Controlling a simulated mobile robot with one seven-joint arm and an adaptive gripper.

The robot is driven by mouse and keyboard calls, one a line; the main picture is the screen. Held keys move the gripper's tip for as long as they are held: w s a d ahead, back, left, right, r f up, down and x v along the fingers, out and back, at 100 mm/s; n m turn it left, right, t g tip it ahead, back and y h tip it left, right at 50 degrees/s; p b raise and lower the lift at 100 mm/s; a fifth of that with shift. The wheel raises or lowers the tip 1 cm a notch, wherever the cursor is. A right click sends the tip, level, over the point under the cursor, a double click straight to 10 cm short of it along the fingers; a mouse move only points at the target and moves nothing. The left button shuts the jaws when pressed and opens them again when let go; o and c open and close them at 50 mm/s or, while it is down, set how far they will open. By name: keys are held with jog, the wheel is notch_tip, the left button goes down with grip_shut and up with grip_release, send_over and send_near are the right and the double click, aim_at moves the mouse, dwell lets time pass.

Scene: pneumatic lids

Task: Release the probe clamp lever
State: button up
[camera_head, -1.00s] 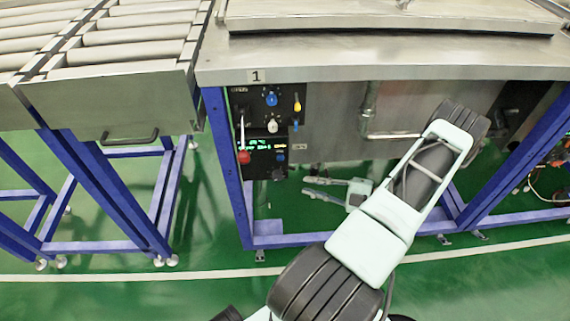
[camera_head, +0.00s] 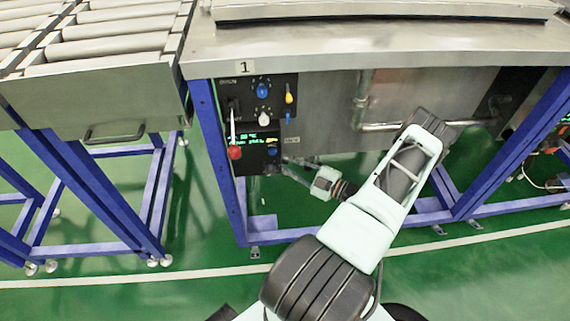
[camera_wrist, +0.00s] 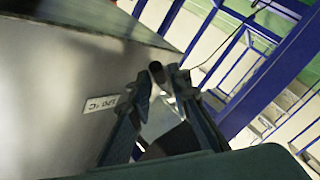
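The control panel (camera_head: 258,120) numbered 1 is on the front of the steel cabinet. A lever with a red ball end (camera_head: 235,152) hangs down on its left side, and a yellow lever (camera_head: 289,97) points up on its right. I cannot tell which is the probe clamp lever. My gripper (camera_head: 281,166) is by the panel's lower right corner, pointing left. In the wrist view my gripper (camera_wrist: 162,78) is open, its two fingers apart. A dark cylindrical piece (camera_wrist: 156,70) shows between the fingertips; I cannot tell whether they touch it.
Blue (camera_head: 262,91) and white (camera_head: 264,117) knobs and a lit green display are on the panel. A steel pipe (camera_head: 362,98) runs along the cabinet front. A blue frame leg (camera_head: 215,145) stands left of the panel. The small label plate (camera_wrist: 100,104) is left of my fingers.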

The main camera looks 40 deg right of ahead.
jog(key=shift+w+a, duration=0.15)
jog(key=shift+w, duration=0.3)
jog(key=shift+c, duration=0.3)
grip_shut()
